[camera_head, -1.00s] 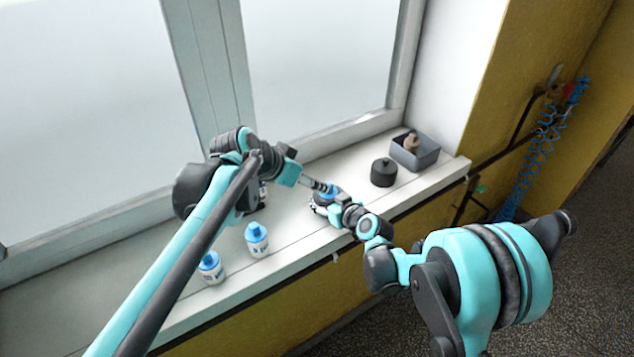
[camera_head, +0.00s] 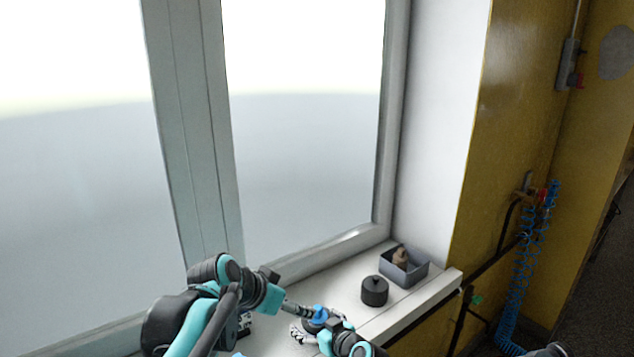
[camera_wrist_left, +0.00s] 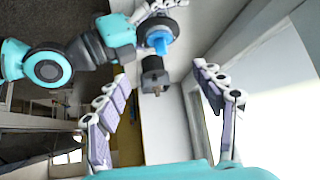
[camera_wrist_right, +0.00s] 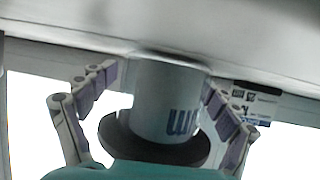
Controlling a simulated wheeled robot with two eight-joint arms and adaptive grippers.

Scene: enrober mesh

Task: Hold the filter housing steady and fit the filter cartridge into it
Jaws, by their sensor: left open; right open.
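A white cylinder with blue lettering and a wide dark ring (camera_wrist_right: 165,95) stands between the fingers of my right gripper (camera_wrist_right: 165,98). Its blue top (camera_head: 317,313) and dark ring show in the head view; the left wrist view also shows the blue top (camera_wrist_left: 160,40). I cannot tell whether this is the housing, the cartridge or both together. The right gripper is open, its fingers on either side of the cylinder. My left gripper (camera_wrist_left: 165,95) is open and empty, close beside the blue top. A black cylinder with a knob (camera_head: 374,291) stands apart on the sill.
A grey bin (camera_head: 417,272) holding a brown object (camera_head: 401,257) stands at the sill's right end. The window is behind the sill. A blue coiled hose (camera_head: 522,265) hangs on the yellow wall at right. The sill between the black cylinder and the grippers is clear.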

